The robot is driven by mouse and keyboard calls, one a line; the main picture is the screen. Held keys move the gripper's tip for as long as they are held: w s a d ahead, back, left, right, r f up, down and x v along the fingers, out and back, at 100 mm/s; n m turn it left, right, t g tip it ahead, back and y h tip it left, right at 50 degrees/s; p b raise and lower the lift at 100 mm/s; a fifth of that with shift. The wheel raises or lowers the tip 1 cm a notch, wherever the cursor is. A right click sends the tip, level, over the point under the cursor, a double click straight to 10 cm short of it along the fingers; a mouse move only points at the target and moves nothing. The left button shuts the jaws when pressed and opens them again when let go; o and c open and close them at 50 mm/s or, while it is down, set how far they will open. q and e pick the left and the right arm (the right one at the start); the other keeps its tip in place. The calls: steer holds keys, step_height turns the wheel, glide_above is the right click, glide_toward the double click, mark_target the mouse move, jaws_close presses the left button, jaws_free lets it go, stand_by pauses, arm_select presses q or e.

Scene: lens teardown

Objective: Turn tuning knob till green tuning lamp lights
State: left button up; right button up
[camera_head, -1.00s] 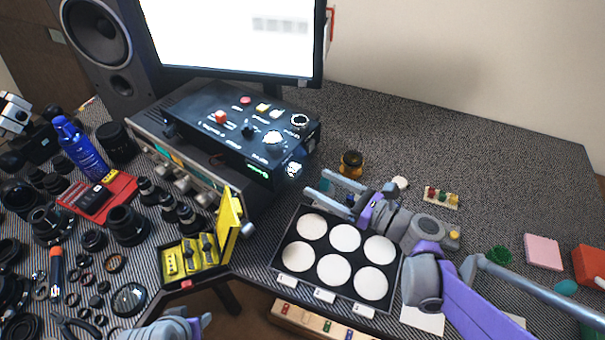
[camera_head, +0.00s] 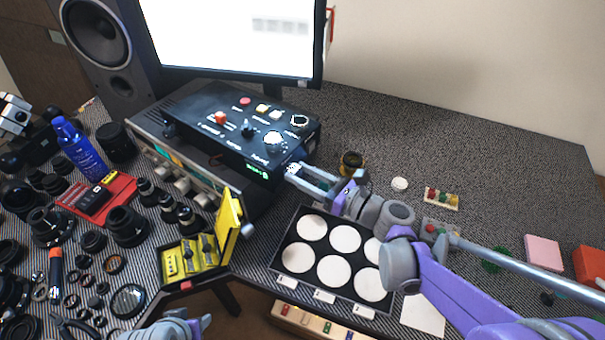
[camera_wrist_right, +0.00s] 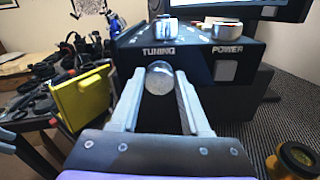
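The black control box (camera_head: 215,143) stands below the monitor. In the right wrist view, a pale round knob (camera_wrist_right: 159,78) sits on its front face under the word TUNING. My right gripper (camera_head: 294,172) is at that face; its fingers (camera_wrist_right: 159,85) stand either side of the knob with narrow gaps, so it looks open around it. In the head view the fingertips largely hide the knob. A small green glow (camera_head: 258,172) shows on the front face; I cannot tell whether it is the tuning lamp. My left gripper (camera_head: 190,325) is at the bottom edge, its opening unclear.
A white-disc tray (camera_head: 293,283) lies below the right arm. An open yellow case (camera_head: 228,228) stands left of it. A brass-and-black cylinder (camera_head: 351,163) stands just right of the right gripper. Lenses crowd the left side; the back right is clear.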

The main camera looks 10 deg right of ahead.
jaws_close()
steer(key=shift+n, duration=0.3)
steer(key=shift+a+n+p, duration=0.1)
steer(key=shift+n+p, duration=0.2)
steer(key=shift+n, duration=2.3)
steer(key=shift+s, duration=0.1)
steer(key=o, duration=0.8)
jaws_free()
